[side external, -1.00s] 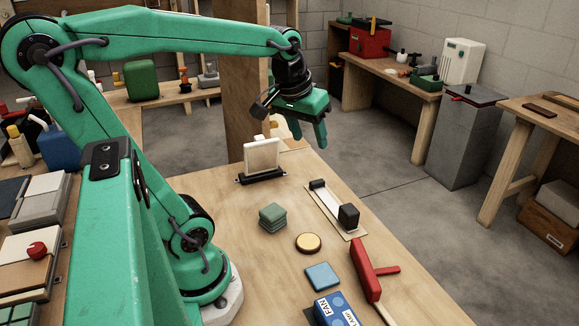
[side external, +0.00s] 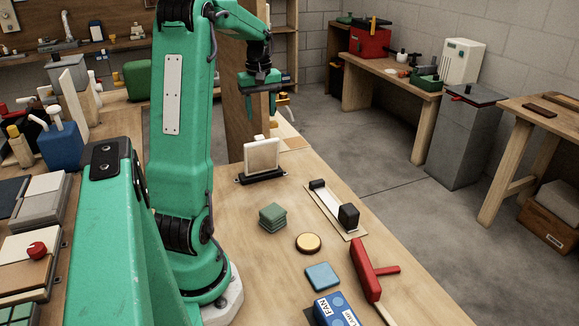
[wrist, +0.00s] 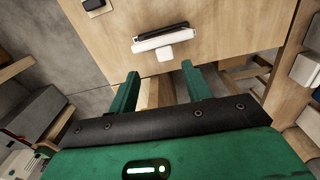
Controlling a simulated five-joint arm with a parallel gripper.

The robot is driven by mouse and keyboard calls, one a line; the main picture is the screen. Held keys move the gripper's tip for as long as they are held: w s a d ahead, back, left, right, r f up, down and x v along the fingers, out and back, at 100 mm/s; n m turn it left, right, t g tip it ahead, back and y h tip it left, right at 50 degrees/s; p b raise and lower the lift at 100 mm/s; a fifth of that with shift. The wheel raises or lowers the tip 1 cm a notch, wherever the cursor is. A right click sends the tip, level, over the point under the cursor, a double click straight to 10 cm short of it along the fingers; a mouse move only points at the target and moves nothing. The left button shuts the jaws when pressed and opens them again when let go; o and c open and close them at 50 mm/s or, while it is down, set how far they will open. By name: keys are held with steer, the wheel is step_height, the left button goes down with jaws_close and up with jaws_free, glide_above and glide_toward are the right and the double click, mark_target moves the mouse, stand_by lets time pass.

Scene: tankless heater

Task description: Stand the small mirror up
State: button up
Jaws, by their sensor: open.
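A pale square panel (side external: 262,155) stands upright in a long black base (side external: 261,176) on the workbench; it may be the small mirror, but I cannot tell for sure. In the wrist view, the panel (wrist: 165,40) shows nearly edge-on, with a small white tab (wrist: 165,54) on the side nearer the gripper. My gripper (side external: 262,112) is open and empty, raised beyond the panel near the bench's far end. In the wrist view, its fingers (wrist: 158,72) are apart and point toward the panel, not touching it.
A board with a white strip and black blocks (side external: 333,208) lies right of the panel. Green stacked pads (side external: 272,216), a yellow disc (side external: 308,242), a blue square (side external: 322,276) and a red T-shaped tool (side external: 366,270) lie nearer. A wooden post (side external: 232,115) stands behind.

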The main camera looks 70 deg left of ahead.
mark_target(259, 136)
steer(key=shift+s+a+f, duration=0.25)
steer(key=shift+s+a, duration=0.05)
steer(key=shift+a, duration=0.3)
steer(key=shift+f, duration=0.1)
steer(key=shift+f, duration=3.8)
jaws_close()
